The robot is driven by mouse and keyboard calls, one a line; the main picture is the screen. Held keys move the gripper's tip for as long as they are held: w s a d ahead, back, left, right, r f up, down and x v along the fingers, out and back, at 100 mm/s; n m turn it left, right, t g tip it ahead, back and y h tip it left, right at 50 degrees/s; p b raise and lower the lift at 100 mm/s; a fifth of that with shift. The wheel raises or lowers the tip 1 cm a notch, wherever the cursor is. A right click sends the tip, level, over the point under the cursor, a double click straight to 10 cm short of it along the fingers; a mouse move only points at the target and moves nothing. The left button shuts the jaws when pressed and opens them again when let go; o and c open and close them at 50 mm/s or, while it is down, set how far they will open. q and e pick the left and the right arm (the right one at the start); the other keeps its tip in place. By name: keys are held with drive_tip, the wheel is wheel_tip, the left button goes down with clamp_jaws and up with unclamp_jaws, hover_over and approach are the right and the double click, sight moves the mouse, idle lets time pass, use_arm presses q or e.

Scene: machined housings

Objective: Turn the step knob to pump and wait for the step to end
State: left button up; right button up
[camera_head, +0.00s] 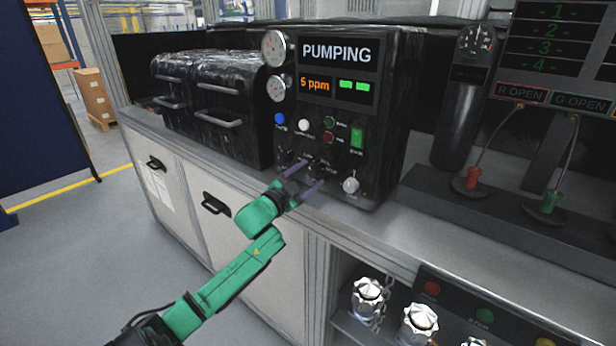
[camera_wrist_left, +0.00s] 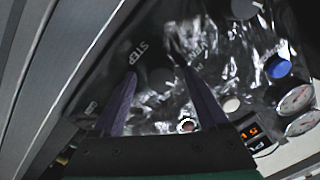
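The black control box (camera_head: 385,110) stands on the bench, its display (camera_head: 337,52) reading "PUMPING" above an orange "5 ppm" and two green marks. My left gripper (camera_head: 313,173) is at the lower part of its front panel, with its two purple fingers apart. In the left wrist view the gripper (camera_wrist_left: 158,72) points at the dark, glossy panel, and a "STEP" label (camera_wrist_left: 138,55) shows upside down between the fingers. I cannot clearly make out the step knob, its pointer, or whether the fingers touch it. My right gripper is not in view.
A silver knob (camera_head: 350,184) sits just right of the fingers, below a green switch (camera_head: 357,137). Blue (camera_head: 279,118) and white (camera_head: 303,124) buttons are above. Two gauges (camera_head: 274,48) are at the box's left edge. Black drawer units (camera_head: 230,105) stand left; red (camera_head: 472,178) and green levers stand right.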

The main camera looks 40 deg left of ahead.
use_arm(q)
drive_tip(key=shift+s, duration=0.25)
drive_tip(key=s+d+b, duration=0.1)
drive_tip(key=s+b, duration=0.1)
drive_tip(key=s, duration=1.2)
drive_tip(key=shift+f, duration=0.35)
